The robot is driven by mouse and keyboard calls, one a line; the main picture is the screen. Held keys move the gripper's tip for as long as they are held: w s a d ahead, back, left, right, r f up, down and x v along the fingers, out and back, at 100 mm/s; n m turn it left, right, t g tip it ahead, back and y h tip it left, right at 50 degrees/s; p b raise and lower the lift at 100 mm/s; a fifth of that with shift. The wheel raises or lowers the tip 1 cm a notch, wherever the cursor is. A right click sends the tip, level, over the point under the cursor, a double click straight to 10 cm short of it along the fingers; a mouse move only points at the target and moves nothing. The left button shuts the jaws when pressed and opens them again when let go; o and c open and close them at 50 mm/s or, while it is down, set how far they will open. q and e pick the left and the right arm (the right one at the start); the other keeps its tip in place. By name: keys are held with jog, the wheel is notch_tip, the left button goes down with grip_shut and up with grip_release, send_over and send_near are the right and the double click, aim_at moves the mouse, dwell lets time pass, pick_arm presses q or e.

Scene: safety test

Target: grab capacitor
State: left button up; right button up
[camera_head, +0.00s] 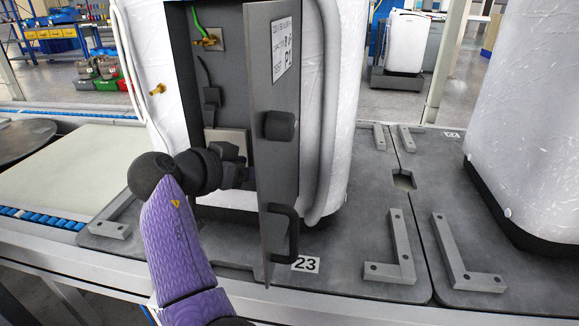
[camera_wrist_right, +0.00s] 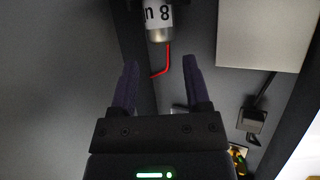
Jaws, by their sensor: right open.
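The capacitor (camera_wrist_right: 158,22) is a silver cylinder with a white label reading "n 8" and a red wire at its end. It shows at the top middle of the right wrist view, partly cut off by the frame edge. My right gripper (camera_wrist_right: 161,78) is open, and its two dark fingers point toward the capacitor with a gap between. Nothing is between the fingers. In the head view my right gripper (camera_head: 243,174) is at the lower cabinet opening, partly behind the door. The capacitor is hidden in the head view. My left gripper is out of view.
The grey cabinet door (camera_head: 272,205) stands open close beside my right gripper, with a black handle (camera_head: 283,232). A pale box (camera_wrist_right: 263,35) and a black plug (camera_wrist_right: 250,118) are inside the cabinet. The white-wrapped cabinet stands on a grey platform (camera_head: 360,225) with raised brackets.

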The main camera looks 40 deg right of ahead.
jog(key=b+x, duration=0.2)
jog(key=x, duration=0.2)
jog(key=f+b+x, duration=0.1)
jog(key=b+x, duration=0.1)
jog(key=x, duration=0.2)
jog(key=shift+a, duration=0.25)
jog(key=shift+d+r+b, duration=0.1)
jog(key=shift+d+b, duration=0.2)
jog(key=shift+d, duration=0.05)
jog(key=shift+r, duration=0.15)
jog(key=c, duration=0.6)
grip_shut()
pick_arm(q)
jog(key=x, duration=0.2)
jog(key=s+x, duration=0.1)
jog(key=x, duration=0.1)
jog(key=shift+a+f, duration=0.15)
